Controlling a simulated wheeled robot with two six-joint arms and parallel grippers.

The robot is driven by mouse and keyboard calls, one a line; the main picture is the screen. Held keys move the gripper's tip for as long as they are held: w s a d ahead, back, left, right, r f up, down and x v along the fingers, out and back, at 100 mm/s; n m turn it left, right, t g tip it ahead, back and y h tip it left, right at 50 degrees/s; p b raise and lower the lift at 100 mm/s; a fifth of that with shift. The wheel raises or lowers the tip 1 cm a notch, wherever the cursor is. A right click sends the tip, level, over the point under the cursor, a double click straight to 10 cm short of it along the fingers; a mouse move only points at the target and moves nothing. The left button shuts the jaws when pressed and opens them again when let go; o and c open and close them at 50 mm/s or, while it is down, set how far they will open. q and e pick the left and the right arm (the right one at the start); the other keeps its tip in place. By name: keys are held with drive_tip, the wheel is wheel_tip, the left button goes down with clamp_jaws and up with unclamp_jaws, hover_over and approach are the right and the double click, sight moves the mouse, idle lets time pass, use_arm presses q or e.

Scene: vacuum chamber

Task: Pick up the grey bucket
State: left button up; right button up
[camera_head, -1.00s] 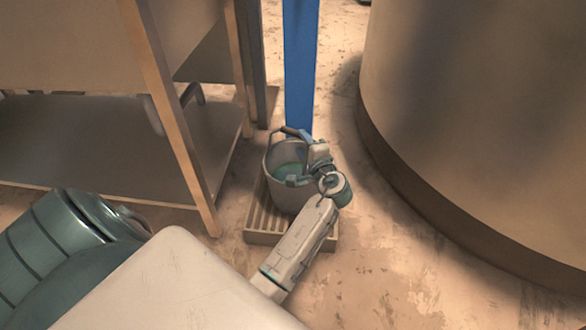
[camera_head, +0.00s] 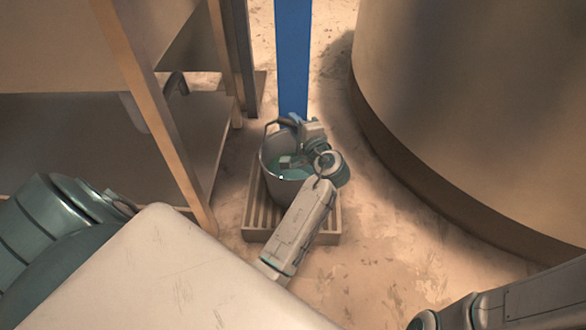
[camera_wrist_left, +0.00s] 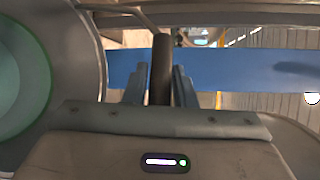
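The grey bucket (camera_head: 272,160), with greenish content inside, stands upright on a slatted tray (camera_head: 262,222) in the middle of the head view. Its handle is raised, with a dark grip (camera_head: 284,122) at the far side. My left gripper (camera_head: 292,140) is over the bucket at this handle and partly hides the bucket's right rim. In the left wrist view, the dark grip (camera_wrist_left: 161,62) stands between the two fingers of my left gripper (camera_wrist_left: 160,85). My right gripper does not show; only part of my right arm is at bottom right.
A blue post (camera_head: 293,60) rises behind the bucket. A metal table frame (camera_head: 150,110) stands close on the left. A large round tank (camera_head: 470,110) fills the right. Bare floor (camera_head: 385,235) lies between tray and tank.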

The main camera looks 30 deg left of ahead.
use_arm(q)
clamp_jaws()
idle(1.0)
drive_tip(key=shift+w+r, duration=0.1)
drive_tip(key=shift+r, duration=0.05)
